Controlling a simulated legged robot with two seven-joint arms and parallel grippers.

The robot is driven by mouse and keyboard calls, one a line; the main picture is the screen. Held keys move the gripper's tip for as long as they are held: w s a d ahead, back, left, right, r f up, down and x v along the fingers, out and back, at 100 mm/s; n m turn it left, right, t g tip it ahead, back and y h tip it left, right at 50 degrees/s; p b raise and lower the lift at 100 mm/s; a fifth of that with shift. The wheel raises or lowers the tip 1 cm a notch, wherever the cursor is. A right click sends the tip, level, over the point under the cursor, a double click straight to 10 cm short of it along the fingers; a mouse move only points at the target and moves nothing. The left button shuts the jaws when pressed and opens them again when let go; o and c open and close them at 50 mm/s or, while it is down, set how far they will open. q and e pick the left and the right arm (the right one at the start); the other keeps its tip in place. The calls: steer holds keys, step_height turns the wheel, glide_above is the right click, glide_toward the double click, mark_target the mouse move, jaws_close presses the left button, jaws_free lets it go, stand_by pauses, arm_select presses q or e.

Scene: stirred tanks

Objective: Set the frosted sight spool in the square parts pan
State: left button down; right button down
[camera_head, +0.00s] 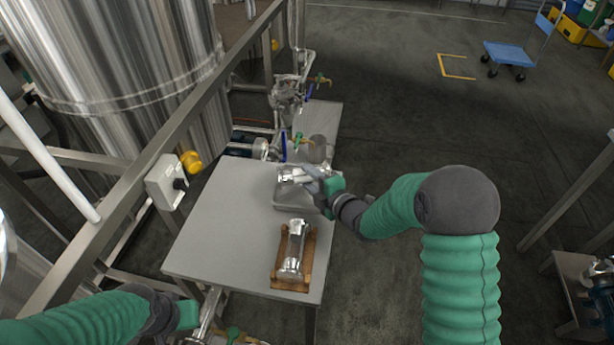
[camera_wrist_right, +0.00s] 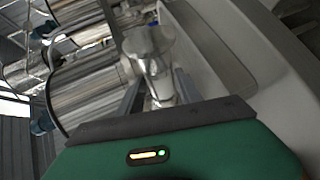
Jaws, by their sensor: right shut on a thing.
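My right gripper (camera_head: 307,175) is over the square parts pan (camera_head: 293,208), a grey metal pan at the table's far right. It is shut on a shiny, pale spool (camera_head: 289,174), which I take to be the frosted sight spool. In the right wrist view the spool (camera_wrist_right: 149,45) shows a cloudy body and a metal end between the two fingers. The pan's grey wall (camera_wrist_right: 212,55) runs close beside it. I cannot tell whether the spool touches the pan floor. My left gripper (camera_head: 196,314) is low at the left, below the table's near edge; its fingers are unclear.
Another shiny spool (camera_head: 297,238) lies in a wooden cradle (camera_head: 308,266) on the near right of the grey table (camera_head: 222,225). A metal cup (camera_head: 318,149) and valve fittings (camera_head: 285,98) stand behind the pan. The table's left half is clear. A rail with a switch box (camera_head: 167,182) borders it.

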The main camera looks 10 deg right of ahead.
steer(key=shift+s+a+r+b, duration=0.25)
steer(key=shift+s+a+b, duration=0.05)
steer(key=shift+s+a, duration=0.1)
steer(key=shift+a+f, duration=0.1)
steer(key=c, duration=1.3)
jaws_free()
steer(key=shift+w+f, duration=0.1)
steer(key=shift+f, duration=0.1)
steer(key=o, duration=0.5)
steer(key=shift+w+d, duration=0.1)
steer(key=shift+d, duration=0.1)
steer(key=shift+d+r, duration=0.1)
